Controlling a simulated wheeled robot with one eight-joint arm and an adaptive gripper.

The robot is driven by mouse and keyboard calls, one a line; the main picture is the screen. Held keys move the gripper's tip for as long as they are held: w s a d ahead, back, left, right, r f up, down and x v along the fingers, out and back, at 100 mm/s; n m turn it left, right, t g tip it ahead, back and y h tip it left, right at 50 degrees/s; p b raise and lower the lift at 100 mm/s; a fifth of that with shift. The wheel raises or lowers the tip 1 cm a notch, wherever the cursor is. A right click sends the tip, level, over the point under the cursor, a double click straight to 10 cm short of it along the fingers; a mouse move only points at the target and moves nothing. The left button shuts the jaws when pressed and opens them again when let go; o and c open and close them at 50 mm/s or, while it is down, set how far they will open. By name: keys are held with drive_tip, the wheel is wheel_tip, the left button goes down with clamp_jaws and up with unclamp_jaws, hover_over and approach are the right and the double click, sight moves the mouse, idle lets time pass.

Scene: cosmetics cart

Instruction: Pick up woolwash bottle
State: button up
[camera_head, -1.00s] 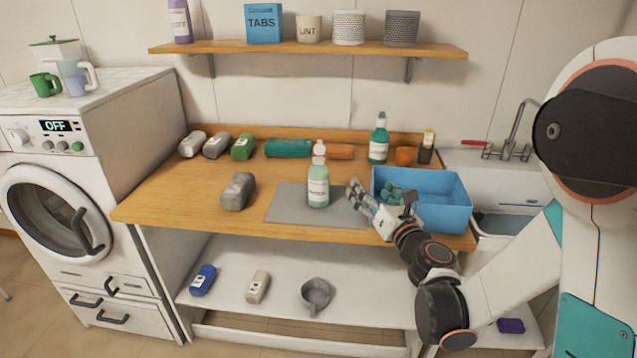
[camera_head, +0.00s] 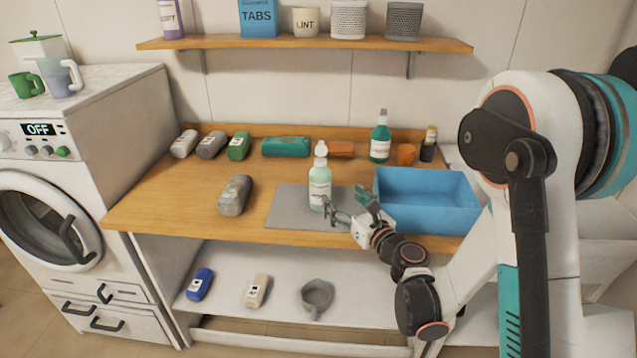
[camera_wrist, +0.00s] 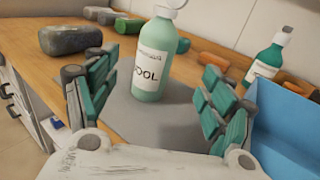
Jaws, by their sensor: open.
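The woolwash bottle (camera_head: 320,180) is pale green with a white label and a white top. It stands upright on a grey mat (camera_head: 287,207) on the wooden counter. In the wrist view the bottle (camera_wrist: 153,60) shows part of its label, "OOL", and its top is cut off by the frame. My gripper (camera_head: 347,203) is open and empty, just right of the bottle's lower part. In the wrist view my gripper (camera_wrist: 150,105) has its teal-padded fingers spread to either side, with the bottle ahead between them. I cannot tell whether a finger touches it.
A blue bin (camera_head: 428,220) stands close to the right of my gripper. A teal bottle (camera_head: 380,140) and an orange cup (camera_head: 405,154) stand behind it. A grey rolled bundle (camera_head: 234,195) lies left of the mat. A wooden shelf (camera_head: 300,45) hangs above the counter.

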sight(320, 177)
drive_tip(key=x, duration=0.6)
drive_tip(key=shift+r+b+x, duration=0.2)
drive_tip(key=shift+b+x, duration=0.65)
drive_tip(key=shift+x, duration=2.3)
drive_tip(key=shift+s, duration=0.1)
drive_tip(key=c, duration=1.2)
